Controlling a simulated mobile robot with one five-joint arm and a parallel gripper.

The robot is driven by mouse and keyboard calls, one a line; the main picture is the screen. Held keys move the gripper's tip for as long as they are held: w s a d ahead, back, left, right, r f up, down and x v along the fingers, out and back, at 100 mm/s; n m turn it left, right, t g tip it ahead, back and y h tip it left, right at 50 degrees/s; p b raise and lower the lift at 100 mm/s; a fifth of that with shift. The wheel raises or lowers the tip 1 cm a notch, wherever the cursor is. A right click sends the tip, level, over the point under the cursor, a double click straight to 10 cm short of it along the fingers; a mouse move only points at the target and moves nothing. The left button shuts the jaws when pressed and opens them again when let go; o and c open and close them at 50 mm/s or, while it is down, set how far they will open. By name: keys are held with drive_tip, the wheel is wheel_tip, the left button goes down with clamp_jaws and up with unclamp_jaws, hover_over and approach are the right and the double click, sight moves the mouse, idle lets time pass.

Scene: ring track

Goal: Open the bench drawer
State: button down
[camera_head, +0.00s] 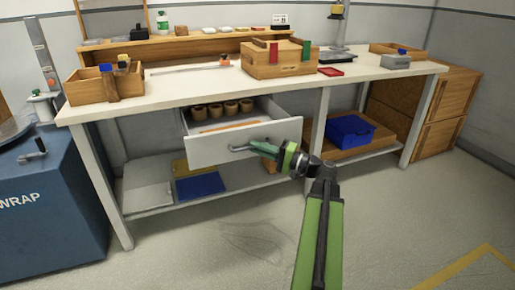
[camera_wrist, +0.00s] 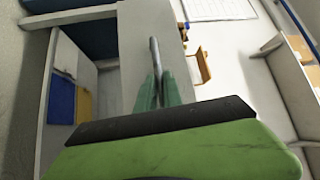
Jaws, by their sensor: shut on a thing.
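The bench drawer (camera_head: 245,140) is pulled out from under the bench top, with its white front facing me. Inside it several brown cups (camera_head: 225,108) stand in a row at the back, and an orange strip lies in front of them. A grey bar handle (camera_head: 243,149) runs across the drawer front. My gripper (camera_head: 258,147) is shut on the handle near its right part. In the wrist view the handle (camera_wrist: 154,55) stands out beyond the green fingers (camera_wrist: 158,92), which are close together around it.
The white bench (camera_head: 180,92) carries wooden boxes and small items. Its lower shelf holds a blue sheet (camera_head: 200,186) and a blue bin (camera_head: 350,131). A blue cabinet marked WRAP (camera_head: 50,215) stands at left. The floor in front is clear.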

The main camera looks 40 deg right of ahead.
drive_tip(key=shift+s, duration=0.15)
drive_tip(key=c, duration=1.5)
unclamp_jaws()
drive_tip(key=shift+a, duration=0.2)
drive_tip(key=b+v, duration=0.2)
drive_tip(key=v, duration=1.5)
drive_tip(key=shift+d, duration=0.15)
